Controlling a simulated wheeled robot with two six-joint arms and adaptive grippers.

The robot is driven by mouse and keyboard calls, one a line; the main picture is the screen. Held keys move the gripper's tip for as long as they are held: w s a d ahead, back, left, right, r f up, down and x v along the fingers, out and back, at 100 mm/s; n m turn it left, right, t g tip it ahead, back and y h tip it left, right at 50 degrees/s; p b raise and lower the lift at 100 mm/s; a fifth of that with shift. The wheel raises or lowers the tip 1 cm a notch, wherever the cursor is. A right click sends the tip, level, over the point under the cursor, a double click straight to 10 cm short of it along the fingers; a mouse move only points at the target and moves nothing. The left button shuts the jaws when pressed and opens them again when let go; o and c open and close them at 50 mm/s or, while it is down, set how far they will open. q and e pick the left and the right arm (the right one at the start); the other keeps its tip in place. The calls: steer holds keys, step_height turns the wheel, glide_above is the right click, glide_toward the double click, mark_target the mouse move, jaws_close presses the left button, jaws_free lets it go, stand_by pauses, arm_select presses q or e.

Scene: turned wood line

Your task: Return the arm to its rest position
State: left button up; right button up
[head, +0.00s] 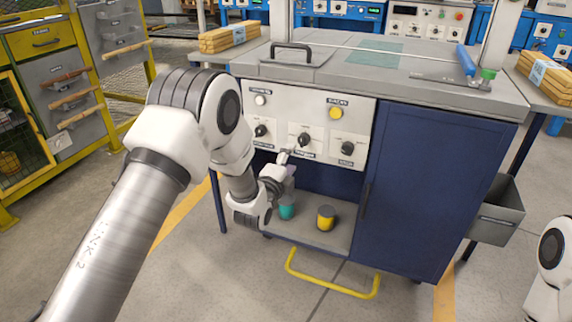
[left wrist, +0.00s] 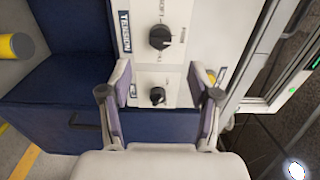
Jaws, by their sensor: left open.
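My left arm reaches in from the left in the head view, its gripper (head: 286,158) just in front of the lower edge of the grey control panel (head: 318,108). In the left wrist view the two fingers of the left gripper (left wrist: 160,82) stand wide apart with nothing between their pads. A black knob (left wrist: 157,96) shows between the fingers, and another black knob (left wrist: 160,37) lies beyond them. Whether the fingers touch the panel cannot be told. My right gripper is out of view; only part of my right arm shows at the lower right.
The panel also has a yellow button (head: 335,112) and a white button (head: 260,99). Below, a teal-topped can (head: 287,208) and a yellow can (head: 326,217) stand on the shelf. A blue cabinet door (head: 430,190) is right. A yellow handle (head: 330,287) juts out low in front.

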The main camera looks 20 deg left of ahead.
arm_select(q)
steer(key=s, duration=0.3)
steer(key=shift+w, duration=0.1)
steer(key=s+a+f+n+g, duration=0.15)
steer(key=s+f+g, duration=0.25)
steer(key=s+f, duration=0.65)
steer(key=s+d+f+n+g, duration=0.15)
steer(key=s+f+g, duration=0.4)
steer(key=f, duration=0.85)
steer(key=s+a+f+n+g, duration=0.1)
steer(key=s+f+n+g, duration=0.45)
steer(key=s, duration=0.85)
steer(key=s+f+n+g, duration=0.1)
steer(key=s+n+g, duration=0.2)
steer(key=s+n, duration=0.85)
step_height(320, 180, up, 35)
steer(key=s+m+p, duration=0.1)
steer(key=s+p, duration=0.1)
steer(key=p, duration=3.2)
steer(key=shift+f+y, duration=0.15)
steer(key=shift+y, duration=0.15)
